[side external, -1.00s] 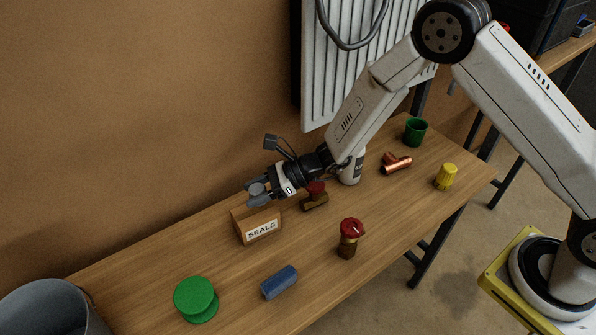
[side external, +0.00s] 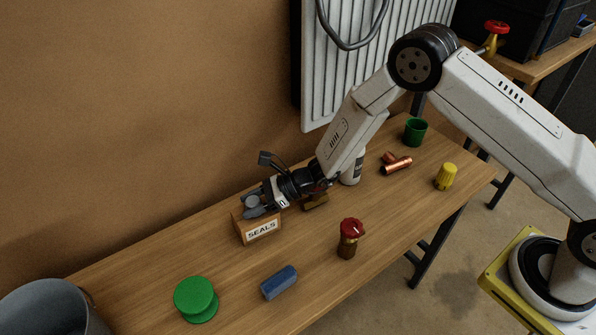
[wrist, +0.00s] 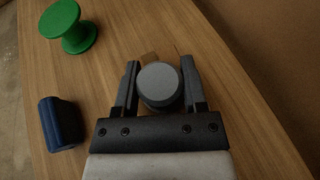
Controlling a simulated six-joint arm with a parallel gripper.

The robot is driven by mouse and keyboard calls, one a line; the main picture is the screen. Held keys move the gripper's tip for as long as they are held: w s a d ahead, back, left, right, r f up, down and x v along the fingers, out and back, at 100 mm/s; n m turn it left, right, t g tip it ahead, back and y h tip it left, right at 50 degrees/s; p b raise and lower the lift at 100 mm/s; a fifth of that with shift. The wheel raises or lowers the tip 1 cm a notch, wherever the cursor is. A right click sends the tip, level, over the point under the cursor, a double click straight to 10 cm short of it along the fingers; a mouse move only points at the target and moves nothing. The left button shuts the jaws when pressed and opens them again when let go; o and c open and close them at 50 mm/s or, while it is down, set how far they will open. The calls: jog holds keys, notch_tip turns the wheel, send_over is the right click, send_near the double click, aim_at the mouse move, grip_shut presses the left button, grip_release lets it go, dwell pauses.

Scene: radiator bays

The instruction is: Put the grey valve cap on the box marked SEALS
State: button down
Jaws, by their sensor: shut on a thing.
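The grey valve cap (wrist: 159,86) is a round grey piece held between the two fingers of my gripper (wrist: 159,80) in the wrist view. In the side view my gripper (side external: 252,204) is shut on the cap, just over the top of the box marked SEALS (side external: 262,231). The box is brown with a white label on its front. I cannot tell whether the cap touches the box top. In the wrist view the cap and fingers hide most of the box, and only a small brown part (wrist: 149,57) shows beyond the cap.
A green spool (side external: 196,299) and a blue block (side external: 279,282) lie in front of the box. A red-topped brass valve (side external: 350,238) stands to the right. A brass fitting (side external: 316,201) is partly hidden by my arm. A grey bin (side external: 45,310) is at lower left.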

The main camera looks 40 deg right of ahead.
jog(key=shift+f, duration=0.2)
jog(key=shift+c, duration=0.7)
grip_release()
jog(key=shift+r, duration=0.1)
jog(key=shift+r, duration=0.15)
jog(key=v, duration=1.2)
